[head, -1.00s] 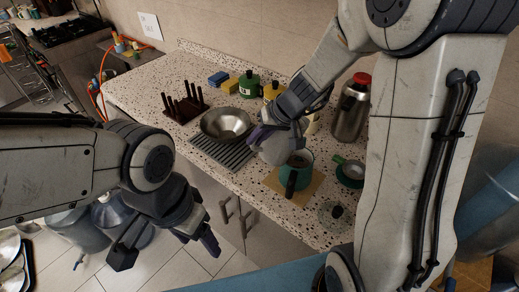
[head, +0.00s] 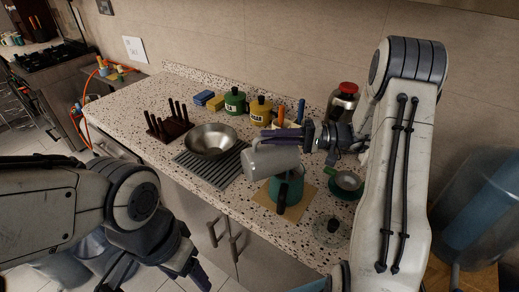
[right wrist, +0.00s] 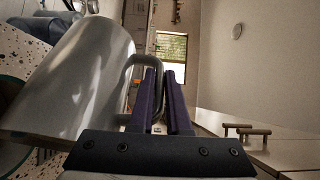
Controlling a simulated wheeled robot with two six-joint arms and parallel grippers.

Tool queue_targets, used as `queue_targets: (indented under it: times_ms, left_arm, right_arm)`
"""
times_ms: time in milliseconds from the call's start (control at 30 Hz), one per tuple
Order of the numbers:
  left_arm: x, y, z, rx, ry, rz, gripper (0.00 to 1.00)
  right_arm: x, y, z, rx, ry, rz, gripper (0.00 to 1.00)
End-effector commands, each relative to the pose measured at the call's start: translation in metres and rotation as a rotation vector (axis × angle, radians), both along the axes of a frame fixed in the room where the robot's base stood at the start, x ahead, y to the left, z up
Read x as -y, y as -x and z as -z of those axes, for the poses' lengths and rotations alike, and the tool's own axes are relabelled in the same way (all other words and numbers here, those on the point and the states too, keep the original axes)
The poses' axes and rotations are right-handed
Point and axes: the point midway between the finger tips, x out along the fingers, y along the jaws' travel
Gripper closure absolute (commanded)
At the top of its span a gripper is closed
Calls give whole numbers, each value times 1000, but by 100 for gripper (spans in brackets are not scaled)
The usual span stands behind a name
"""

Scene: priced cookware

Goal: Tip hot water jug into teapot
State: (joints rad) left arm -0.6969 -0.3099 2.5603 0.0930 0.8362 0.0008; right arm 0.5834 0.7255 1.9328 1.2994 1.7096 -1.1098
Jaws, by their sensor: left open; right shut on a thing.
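The grey metal jug (head: 268,162) is held up over the counter, tilted, just above and beside the teal teapot (head: 290,186). In the head view it covers part of the teapot's top. My right gripper (head: 287,134) is shut on the jug's handle; the right wrist view shows the handle (right wrist: 135,62) at the purple fingers (right wrist: 166,85) and the jug's smooth side. The teapot stands on a tan mat (head: 262,197). I see no water stream. My left gripper (head: 152,270) is open and empty in front of the counter, low at the left.
A clear lid (head: 328,229) lies right of the teapot, and a green cup and saucer (head: 346,182) stand behind it. Canisters (head: 260,110) and a red-topped flask (head: 343,98) stand along the wall.

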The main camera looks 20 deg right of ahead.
Motion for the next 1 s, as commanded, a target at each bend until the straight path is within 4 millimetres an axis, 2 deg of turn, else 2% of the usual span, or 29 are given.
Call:
queue_targets:
  times_ms: [33,100,300,1000]
  left_arm:
    - [0,0,13,0,0,1,32]
    - [0,0,9,0,0,1,32]
    - [0,0,10,1,1,1,32]
    - [0,0,10,0,0,1,32]
  right_arm:
    - [7,-1,9,-5,-49,2,100]
    - [15,-2,-1,-11,-113,2,100]
    - [28,-3,-9,-24,-217,-2,100]
    - [29,-3,-10,-26,-229,-2,100]
